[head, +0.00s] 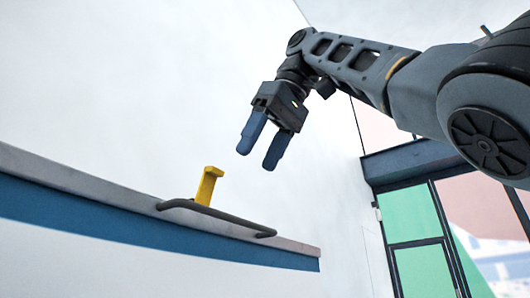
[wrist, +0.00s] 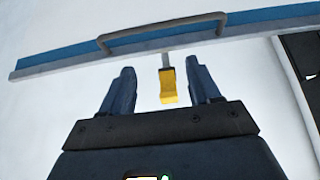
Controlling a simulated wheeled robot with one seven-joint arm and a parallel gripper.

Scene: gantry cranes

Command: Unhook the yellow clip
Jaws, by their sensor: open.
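The yellow clip (head: 208,186) stands up at a dark bar handle (head: 215,217) on the ledge in the head view. Its foot is partly hidden by the ledge and bar. In the wrist view the yellow clip (wrist: 168,86) shows between the fingers, with a pale stem reaching toward the bar (wrist: 160,33). My gripper (head: 258,160) is open and empty, above and to the right of the clip in the head view, apart from it. In the wrist view my gripper (wrist: 161,78) has its two blue fingers on either side of the clip in the picture.
A ledge with a grey top edge and blue stripe (head: 120,222) runs across the lower left. A white wall (head: 110,80) rises behind it. A dark-framed green and pink glazed panel (head: 412,217) stands at the right. The space around the clip looks free.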

